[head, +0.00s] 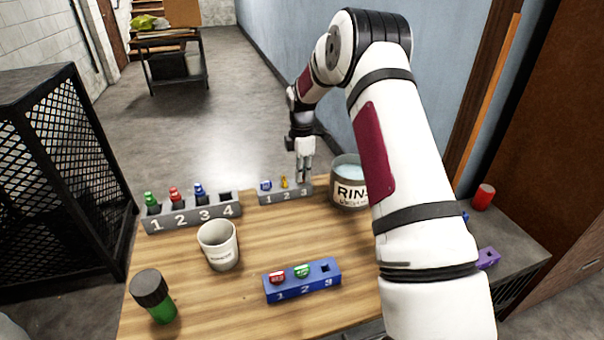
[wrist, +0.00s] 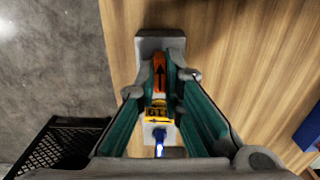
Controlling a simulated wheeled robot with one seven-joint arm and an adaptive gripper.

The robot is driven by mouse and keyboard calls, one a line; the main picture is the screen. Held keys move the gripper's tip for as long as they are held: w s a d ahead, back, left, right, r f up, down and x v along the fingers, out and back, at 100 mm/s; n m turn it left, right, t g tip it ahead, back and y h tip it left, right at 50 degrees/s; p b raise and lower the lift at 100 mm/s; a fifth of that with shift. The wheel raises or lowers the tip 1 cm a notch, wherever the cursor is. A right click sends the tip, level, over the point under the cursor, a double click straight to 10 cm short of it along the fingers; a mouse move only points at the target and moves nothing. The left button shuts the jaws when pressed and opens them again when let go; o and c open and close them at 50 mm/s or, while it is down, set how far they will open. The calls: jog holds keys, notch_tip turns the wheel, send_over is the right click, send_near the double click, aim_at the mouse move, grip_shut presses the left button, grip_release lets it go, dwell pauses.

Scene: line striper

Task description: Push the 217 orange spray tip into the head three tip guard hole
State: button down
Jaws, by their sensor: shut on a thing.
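The orange spray tip (wrist: 159,72), marked with a black arrow, sits between my fingers at the far end of a small grey block in the wrist view. My gripper (head: 303,178) is shut on it, over place 3 of that grey block (head: 270,198) numbered 1 to 3. The fingers also show in the wrist view (wrist: 161,84). A blue tip (head: 266,185) stands at place 1 and a yellow tip (head: 284,182) at place 2. Hole 3 and the tip's lower end are hidden, so its depth cannot be told. The number 217 is not readable.
A grey rack (head: 190,217) numbered 1 to 4 holds green, red and blue pieces; place 4 is empty. A blue block (head: 303,281) has red and green pieces and an empty hole 3. The RINSE pot (head: 348,188) stands close right of my gripper. A white cup (head: 218,246) stands nearer.

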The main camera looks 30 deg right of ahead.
jog(key=shift+r, duration=0.55)
jog(key=shift+r, duration=2.4)
